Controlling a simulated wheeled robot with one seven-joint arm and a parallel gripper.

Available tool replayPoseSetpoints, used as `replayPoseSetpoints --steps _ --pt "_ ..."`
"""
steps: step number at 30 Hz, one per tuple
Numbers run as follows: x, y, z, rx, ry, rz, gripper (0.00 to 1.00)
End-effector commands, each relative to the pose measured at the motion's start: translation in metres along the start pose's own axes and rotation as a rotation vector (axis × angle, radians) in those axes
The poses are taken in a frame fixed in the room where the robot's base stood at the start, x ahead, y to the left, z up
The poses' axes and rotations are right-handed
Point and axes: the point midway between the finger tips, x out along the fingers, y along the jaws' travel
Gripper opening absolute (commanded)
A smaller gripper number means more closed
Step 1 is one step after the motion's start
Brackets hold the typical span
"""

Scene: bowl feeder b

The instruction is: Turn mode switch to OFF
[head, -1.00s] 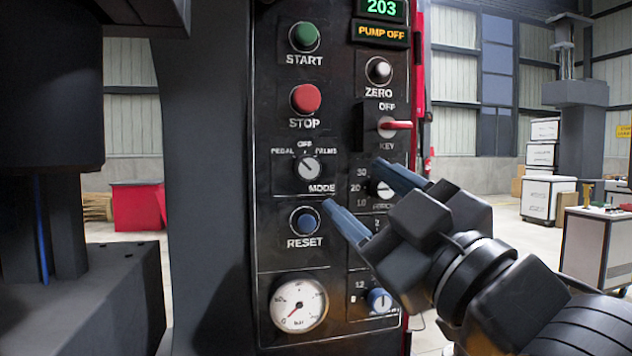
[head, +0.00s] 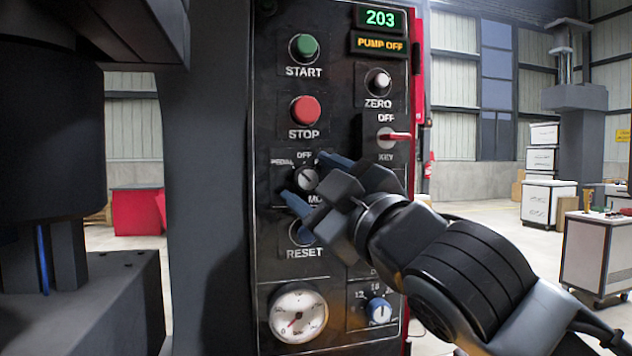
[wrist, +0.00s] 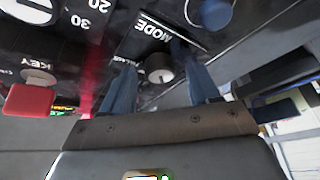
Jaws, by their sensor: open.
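The mode switch (head: 306,179) is a small round grey knob on the black control panel, below the STOP button. Its pointer mark leans to the upper left, toward the PEDAL label; OFF is printed above it. My gripper (head: 304,175) is open in front of the panel, one blue finger up and right of the knob, the other down and left. In the wrist view the knob (wrist: 160,68) stands between the two fingers with gaps on both sides, apparently untouched. My gripper hides the right-hand label and part of the word MODE.
Around the knob are the green START button (head: 303,47), red STOP button (head: 305,110), blue RESET button (head: 303,231), red-handled key switch (head: 393,136) and a pressure gauge (head: 298,312). The display (head: 380,42) reads PUMP OFF. A dark machine column (head: 210,200) stands left.

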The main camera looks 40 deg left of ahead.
Motion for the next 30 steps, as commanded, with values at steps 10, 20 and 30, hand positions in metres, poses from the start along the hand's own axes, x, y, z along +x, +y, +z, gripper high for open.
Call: replayPoseSetpoints --steps 10,20,30 --pt "0.0004 0.0001 0.0003 0.0 0.0 0.0 0.5" --pt "0.0003 -0.0002 0.0003 0.001 0.0 0.0 0.19" --pt "0.0002 -0.0011 0.0005 0.014 0.0 0.005 0.05"
